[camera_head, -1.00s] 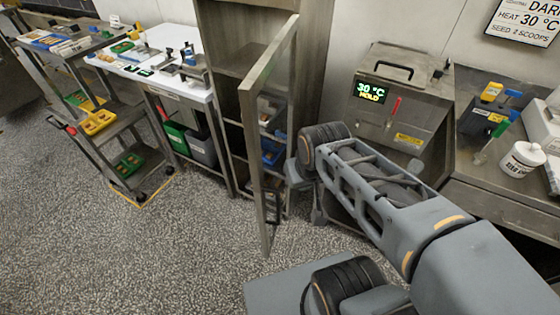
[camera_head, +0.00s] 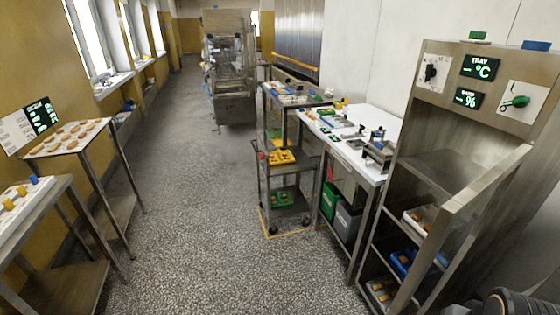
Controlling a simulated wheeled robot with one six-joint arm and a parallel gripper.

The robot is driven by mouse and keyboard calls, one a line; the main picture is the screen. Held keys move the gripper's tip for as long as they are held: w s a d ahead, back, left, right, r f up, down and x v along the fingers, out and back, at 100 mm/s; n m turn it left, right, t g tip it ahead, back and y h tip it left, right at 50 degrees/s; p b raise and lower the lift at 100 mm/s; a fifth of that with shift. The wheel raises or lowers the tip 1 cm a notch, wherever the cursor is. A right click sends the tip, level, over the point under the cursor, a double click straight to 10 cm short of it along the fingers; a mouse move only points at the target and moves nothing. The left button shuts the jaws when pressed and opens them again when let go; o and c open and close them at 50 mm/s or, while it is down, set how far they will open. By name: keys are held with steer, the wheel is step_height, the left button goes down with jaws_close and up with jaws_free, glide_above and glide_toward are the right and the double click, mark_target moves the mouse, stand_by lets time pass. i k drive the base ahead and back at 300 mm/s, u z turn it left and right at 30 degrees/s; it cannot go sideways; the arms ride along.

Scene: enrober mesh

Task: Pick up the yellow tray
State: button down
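The yellow tray (camera_head: 281,162) lies on the middle shelf of a metal cart (camera_head: 262,181) near the centre of the view. Small brownish pieces seem to sit in it, too small to make out well. A green tray (camera_head: 285,198) lies on the cart's lowest shelf, below the yellow one. Only a dark part of my arm shows at the bottom right corner, far from the cart. My gripper is out of the picture.
A white-topped bench (camera_head: 350,135) stands right of the cart, with green and grey bins below. An open steel cabinet (camera_head: 440,165) holding trays is nearer right. Tables (camera_head: 85,150) stand at left. The speckled floor (camera_head: 200,220) before the cart is clear.

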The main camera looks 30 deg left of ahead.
mark_target(280, 155)
steer(key=k, duration=0.5)
steer(key=u, duration=1.2)
steer(key=i, duration=1.65)
steer(key=u, duration=1.05)
steer(key=i, duration=2.5)
steer(key=z, duration=0.3)
steer(key=i, duration=1.55)
steer(key=z, duration=1.85)
steer(key=i, duration=1)
steer(key=z, duration=0.85)
